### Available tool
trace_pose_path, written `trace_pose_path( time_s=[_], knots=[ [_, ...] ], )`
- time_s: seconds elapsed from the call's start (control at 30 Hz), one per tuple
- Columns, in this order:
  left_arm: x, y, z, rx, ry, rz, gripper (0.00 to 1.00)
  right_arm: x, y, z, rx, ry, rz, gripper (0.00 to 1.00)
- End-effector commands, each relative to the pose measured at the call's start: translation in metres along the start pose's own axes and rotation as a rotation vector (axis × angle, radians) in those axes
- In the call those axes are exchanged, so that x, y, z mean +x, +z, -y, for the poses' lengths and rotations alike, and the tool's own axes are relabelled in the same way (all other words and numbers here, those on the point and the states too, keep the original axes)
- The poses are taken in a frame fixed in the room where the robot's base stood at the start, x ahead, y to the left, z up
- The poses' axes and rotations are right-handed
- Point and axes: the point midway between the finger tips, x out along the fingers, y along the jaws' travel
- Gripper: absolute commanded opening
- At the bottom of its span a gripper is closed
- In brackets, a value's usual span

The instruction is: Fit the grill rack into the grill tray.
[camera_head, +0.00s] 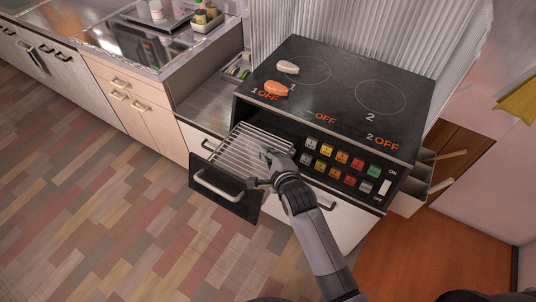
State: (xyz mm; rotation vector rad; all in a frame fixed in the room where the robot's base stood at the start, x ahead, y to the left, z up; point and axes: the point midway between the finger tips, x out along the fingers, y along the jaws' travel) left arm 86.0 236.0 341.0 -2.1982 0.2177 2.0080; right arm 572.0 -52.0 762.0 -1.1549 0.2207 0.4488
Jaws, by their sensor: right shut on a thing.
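The grill rack (243,147), a set of pale metal bars, lies in or just above the pulled-out grill tray at the front of the black stove. The tray's dark front (228,195) with its silver handle (218,186) sticks out toward the floor. My right gripper (266,167) is shut on the rack at its right edge. The gripper hides that part of the rack. I cannot tell whether the rack is fully seated in the tray. My left gripper is not in view.
The stove top (345,85) holds a pinkish piece (276,88) and a pale piece (288,67). Coloured buttons (342,157) line the stove front, right of the tray. A sink (130,40) and counter are at left. The patterned floor (110,200) before the tray is clear.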

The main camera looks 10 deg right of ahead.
Motion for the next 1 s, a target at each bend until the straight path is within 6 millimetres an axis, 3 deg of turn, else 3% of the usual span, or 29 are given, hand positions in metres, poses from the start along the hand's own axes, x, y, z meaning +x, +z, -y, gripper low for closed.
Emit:
trace_pose_path(
  time_s=[1.0],
  knots=[
    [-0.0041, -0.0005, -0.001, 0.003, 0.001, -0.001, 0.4, -0.0007, -0.0005, -0.0013, 0.001, -0.003, 0.002, 0.0]
  ],
)
